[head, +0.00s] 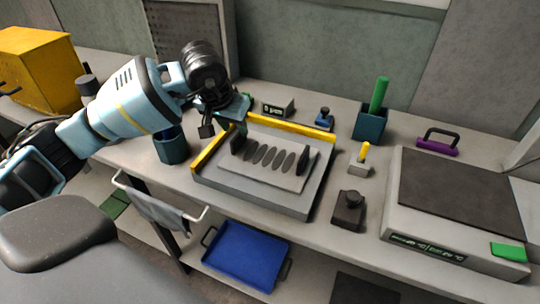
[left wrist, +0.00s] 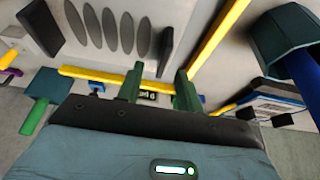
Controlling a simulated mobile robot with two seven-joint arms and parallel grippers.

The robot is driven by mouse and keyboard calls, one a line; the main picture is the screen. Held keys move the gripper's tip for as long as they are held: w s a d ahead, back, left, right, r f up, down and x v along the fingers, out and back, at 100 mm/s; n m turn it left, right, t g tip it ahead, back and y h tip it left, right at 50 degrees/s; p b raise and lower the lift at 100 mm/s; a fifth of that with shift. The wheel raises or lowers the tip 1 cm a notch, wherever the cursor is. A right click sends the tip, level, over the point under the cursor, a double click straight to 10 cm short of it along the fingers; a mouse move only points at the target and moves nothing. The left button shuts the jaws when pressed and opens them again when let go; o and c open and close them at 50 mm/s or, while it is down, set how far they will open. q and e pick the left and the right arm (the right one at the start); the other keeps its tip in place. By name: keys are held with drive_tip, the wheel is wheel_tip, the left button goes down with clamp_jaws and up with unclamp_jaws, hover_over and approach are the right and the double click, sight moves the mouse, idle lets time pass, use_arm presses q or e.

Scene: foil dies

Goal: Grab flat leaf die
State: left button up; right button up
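Several thin dark oval leaf-shaped dies (head: 269,156) stand in a slanted row between two dark end blocks on a pale plate. They also show along the top of the left wrist view (left wrist: 109,29). I cannot tell which one is the flat leaf die. My left gripper (head: 240,124) is above the back left corner of the tray (head: 270,198), apart from the row. In the left wrist view its two green fingers (left wrist: 158,88) are spread with nothing between them. My right gripper is not in view.
Yellow rails (head: 290,121) edge the tray's left and back. A dark blue cup (head: 171,148) stands left of it and a teal holder with a green stick (head: 371,122) behind right. A black-knobbed block (head: 348,211) and a large grey machine (head: 445,238) are to the right.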

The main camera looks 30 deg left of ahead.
sight(238, 134)
use_arm(q)
drive_tip(key=shift+a+x, duration=0.1)
drive_tip(key=shift+x, duration=1.4)
drive_tip(key=shift+a+x, duration=0.15)
drive_tip(key=shift+x, duration=1.3)
drive_tip(key=shift+r, duration=0.1)
drive_tip(key=shift+c, duration=0.2)
drive_tip(key=shift+w, duration=0.1)
clamp_jaws()
drive_tip(key=shift+r, duration=0.1)
